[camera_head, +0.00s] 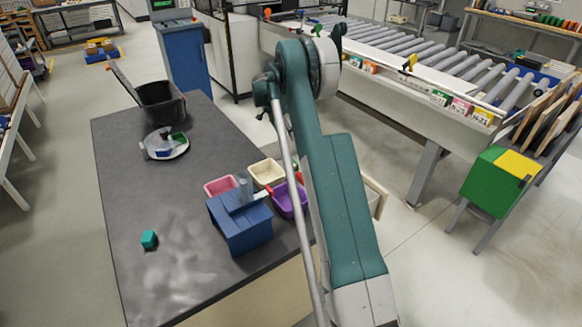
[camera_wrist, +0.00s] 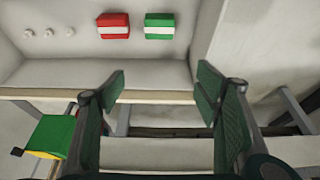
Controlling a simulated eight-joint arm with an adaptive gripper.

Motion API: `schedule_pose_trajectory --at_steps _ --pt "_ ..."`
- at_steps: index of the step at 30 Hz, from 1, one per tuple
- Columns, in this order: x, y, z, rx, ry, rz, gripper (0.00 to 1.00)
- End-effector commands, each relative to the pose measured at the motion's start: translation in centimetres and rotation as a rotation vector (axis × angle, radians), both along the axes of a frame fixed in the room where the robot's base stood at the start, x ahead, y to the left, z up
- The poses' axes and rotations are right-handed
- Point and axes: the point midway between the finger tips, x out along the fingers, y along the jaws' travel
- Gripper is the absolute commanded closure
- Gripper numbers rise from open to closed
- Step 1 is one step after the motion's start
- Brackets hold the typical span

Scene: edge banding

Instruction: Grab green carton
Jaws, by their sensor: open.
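In the wrist view a green carton (camera_wrist: 160,26) with a white band lies on a pale surface near the top edge. A red carton (camera_wrist: 113,25) with a white band lies just left of it, with a small gap between. My gripper (camera_wrist: 162,88) is open and empty. Its two dark green fingers stand wide apart, below both cartons in the picture and clear of them. The green carton is roughly in line with the gap between the fingers. In the head view my arm hides the gripper, and I cannot pick out this carton with certainty.
In the wrist view, several pale round knobs (camera_wrist: 47,33) sit left of the cartons. A wall (camera_wrist: 250,45) rises at right. In the head view, a roller conveyor (camera_head: 430,65) stands behind my arm. A dark table (camera_head: 120,200) at left holds bins and a blue box (camera_head: 240,225).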

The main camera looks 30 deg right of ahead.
Motion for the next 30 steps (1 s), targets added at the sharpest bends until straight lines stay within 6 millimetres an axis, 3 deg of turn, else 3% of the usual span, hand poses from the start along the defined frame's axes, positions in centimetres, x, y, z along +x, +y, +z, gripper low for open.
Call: schedule_pose_trajectory --at_steps 1,6,12,18,30 --pt "0.0 0.0 -2.4 0.0 0.0 0.0 0.37" --pt "0.0 0.0 -8.5 0.0 0.0 0.0 0.37" --pt "0.0 0.0 -12.8 0.0 0.0 0.0 0.37" --pt "0.0 0.0 -14.5 0.0 0.0 0.0 0.37" --pt "0.0 -0.1 -14.7 0.0 0.0 0.0 0.37"
